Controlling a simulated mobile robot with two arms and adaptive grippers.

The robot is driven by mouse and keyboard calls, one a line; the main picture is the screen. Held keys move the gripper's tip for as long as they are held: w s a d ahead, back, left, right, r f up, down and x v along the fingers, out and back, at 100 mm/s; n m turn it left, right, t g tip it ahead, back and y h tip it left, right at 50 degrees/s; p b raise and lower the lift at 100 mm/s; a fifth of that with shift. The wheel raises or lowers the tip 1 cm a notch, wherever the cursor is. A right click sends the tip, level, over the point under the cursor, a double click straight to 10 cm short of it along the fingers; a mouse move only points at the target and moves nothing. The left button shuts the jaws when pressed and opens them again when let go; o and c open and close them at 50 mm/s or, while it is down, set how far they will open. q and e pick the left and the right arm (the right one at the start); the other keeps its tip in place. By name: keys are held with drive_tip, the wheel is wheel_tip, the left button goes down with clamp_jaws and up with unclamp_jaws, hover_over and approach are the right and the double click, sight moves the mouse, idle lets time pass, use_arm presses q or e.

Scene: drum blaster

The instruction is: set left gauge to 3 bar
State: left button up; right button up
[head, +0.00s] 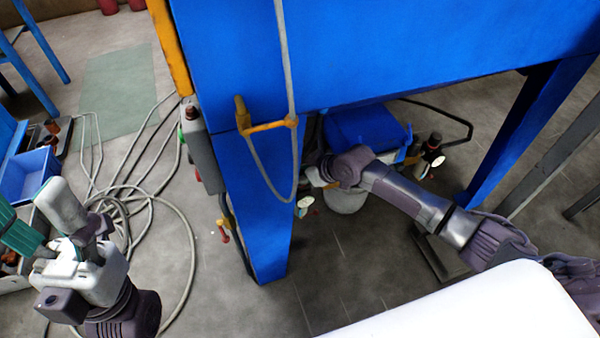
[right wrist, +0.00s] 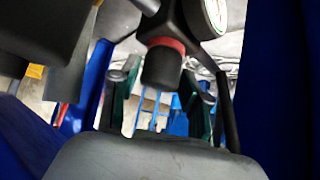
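A regulator with a dark knob (right wrist: 163,64) and a red ring hangs in the upper middle of the right wrist view. A round pale gauge (right wrist: 215,14) beside it is cut by the top edge; its reading is not legible. My right gripper (right wrist: 162,105) is open, its fingers apart on either side of the knob in the picture. I cannot tell whether they touch it. In the head view a small white dial (head: 303,203) shows near the blue leg, and another dial (head: 437,161) is further right. My left gripper (head: 14,230) is partly cut off at the left edge.
The blue cabinet (head: 380,50) and its legs (head: 262,215) stand close around my right arm. Hoses (head: 125,200) lie coiled on the floor. A blue bin (head: 28,175) is at the left.

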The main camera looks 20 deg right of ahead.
drive_tip(key=shift+o, duration=0.7)
drive_tip(key=shift+r, duration=0.1)
drive_tip(key=shift+d+r, duration=0.1)
drive_tip(key=v, duration=1.1)
drive_tip(key=shift+s+r, duration=0.15)
drive_tip(key=shift+s, duration=0.15)
drive_tip(key=shift+d, duration=0.15)
